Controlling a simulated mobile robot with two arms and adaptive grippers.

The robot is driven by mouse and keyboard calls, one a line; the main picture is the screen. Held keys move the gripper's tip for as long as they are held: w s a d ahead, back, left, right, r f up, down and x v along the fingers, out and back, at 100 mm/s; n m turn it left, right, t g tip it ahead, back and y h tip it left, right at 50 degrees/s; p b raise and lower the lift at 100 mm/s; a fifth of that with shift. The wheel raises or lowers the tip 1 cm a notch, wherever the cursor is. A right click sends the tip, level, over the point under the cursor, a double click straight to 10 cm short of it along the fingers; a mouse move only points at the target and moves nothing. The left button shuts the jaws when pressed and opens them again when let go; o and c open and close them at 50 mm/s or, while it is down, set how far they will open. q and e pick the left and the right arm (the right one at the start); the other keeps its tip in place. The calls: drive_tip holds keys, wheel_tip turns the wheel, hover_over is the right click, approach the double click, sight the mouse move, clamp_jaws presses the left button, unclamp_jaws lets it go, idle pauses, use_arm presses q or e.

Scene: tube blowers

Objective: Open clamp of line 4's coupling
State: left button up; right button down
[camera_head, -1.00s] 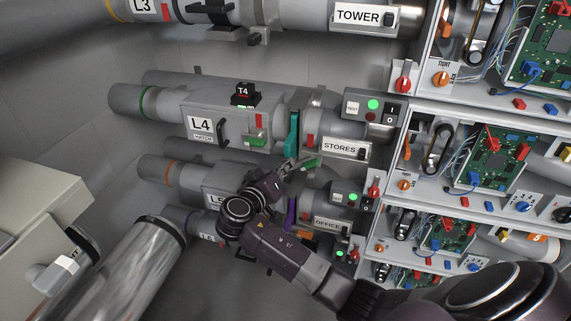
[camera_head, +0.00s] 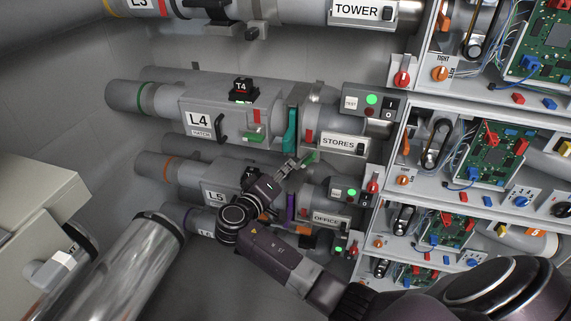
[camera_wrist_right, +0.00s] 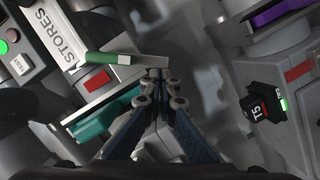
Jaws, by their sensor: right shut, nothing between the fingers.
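Line 4 is the grey pipe with the L4 label (camera_head: 198,120), leading right to the STORES sign (camera_head: 338,142). Its coupling shows a teal band (camera_head: 291,128); the teal part also shows in the right wrist view (camera_wrist_right: 105,118). A lever with a green grip (camera_head: 309,157) sticks out below the coupling. In the right wrist view the green grip (camera_wrist_right: 110,58) is at the left end of a pale metal bar. My right gripper (camera_head: 297,164) is shut and empty at the lever. Its fingertips (camera_wrist_right: 160,76) are close to the bar's right end; I cannot tell whether they touch. My left gripper is not in view.
The L5 pipe (camera_head: 172,172) runs just below, with a purple coupling band (camera_head: 291,207) close to my right arm. A switch box with a green lamp (camera_head: 371,99) sits right of the coupling. Shelves with circuit boards (camera_head: 497,150) stand at the right.

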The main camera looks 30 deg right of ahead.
drive_tip(key=f+n, duration=0.1)
drive_tip(key=s+d+n+h, duration=0.1)
drive_tip(key=n, duration=0.1)
drive_tip(key=shift+f, duration=0.35)
drive_tip(key=shift+s+d+f+n+h, duration=0.2)
drive_tip(key=shift+s+d+f+n, duration=0.1)
drive_tip(key=shift+n, duration=0.5)
drive_tip(key=shift+s+d+f+n+h, duration=0.2)
drive_tip(key=shift+s+n, duration=0.1)
drive_tip(key=shift+n, duration=0.5)
